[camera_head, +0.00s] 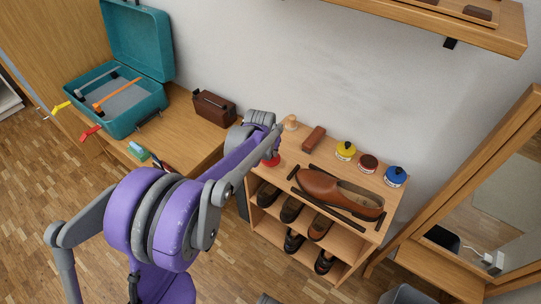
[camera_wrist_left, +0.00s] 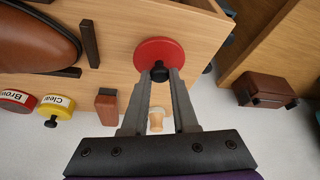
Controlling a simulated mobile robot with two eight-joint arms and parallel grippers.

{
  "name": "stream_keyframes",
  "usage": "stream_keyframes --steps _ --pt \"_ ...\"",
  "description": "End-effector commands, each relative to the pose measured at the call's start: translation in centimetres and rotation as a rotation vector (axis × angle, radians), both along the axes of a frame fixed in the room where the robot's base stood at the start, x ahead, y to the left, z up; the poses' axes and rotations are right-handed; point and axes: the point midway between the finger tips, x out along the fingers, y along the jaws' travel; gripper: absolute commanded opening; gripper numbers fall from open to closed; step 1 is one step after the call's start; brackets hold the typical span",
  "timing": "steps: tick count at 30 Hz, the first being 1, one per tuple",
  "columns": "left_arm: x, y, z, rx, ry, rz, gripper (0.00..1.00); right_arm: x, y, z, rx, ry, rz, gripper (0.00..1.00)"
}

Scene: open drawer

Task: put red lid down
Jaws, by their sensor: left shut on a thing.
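The round red lid (camera_wrist_left: 150,50) has a black knob (camera_wrist_left: 160,73). My left gripper (camera_wrist_left: 161,76) is shut on the knob, with the lid at the left end of the shoe rack's wooden top (camera_wrist_left: 115,70). I cannot tell whether the lid touches the wood. In the head view the red lid (camera_head: 274,161) shows partly below my left gripper (camera_head: 266,150). The red-brown polish tin (camera_head: 368,163) stands between a yellow-lidded tin (camera_head: 346,150) and a blue-lidded tin (camera_head: 395,175), and no knob shows on it. My right gripper is not in view.
A brown leather shoe (camera_head: 335,192) lies on the rack top between dark bars. A brush (camera_head: 314,139) and a small wooden-topped item (camera_head: 291,123) are near the back edge. A brown box (camera_head: 214,107) and an open teal case (camera_head: 115,112) stand on the left bench.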

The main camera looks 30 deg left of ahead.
Motion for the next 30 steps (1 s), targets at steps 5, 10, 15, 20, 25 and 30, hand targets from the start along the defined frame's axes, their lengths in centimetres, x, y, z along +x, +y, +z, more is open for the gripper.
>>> stream_keyframes --steps 5,10,15,20,25,30 --pt "0.01 -0.02 -1.74 0.0 0.0 0.0 0.0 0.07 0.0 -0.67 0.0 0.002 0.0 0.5" --pt "-0.01 -0.01 -1.62 0.0 0.0 0.0 0.0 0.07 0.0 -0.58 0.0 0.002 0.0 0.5" --pt "0.0 -0.01 -2.01 0.0 0.0 0.0 0.3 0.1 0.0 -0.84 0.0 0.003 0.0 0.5" --pt "0.0 -0.01 -1.95 0.0 0.0 0.0 0.57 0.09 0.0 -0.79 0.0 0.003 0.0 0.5" --pt "0.0 -0.01 -1.94 0.0 0.0 0.0 0.57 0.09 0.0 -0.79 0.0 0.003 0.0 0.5" --pt "-0.01 0.0 -1.49 0.0 0.0 0.0 0.57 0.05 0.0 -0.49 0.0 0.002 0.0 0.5"
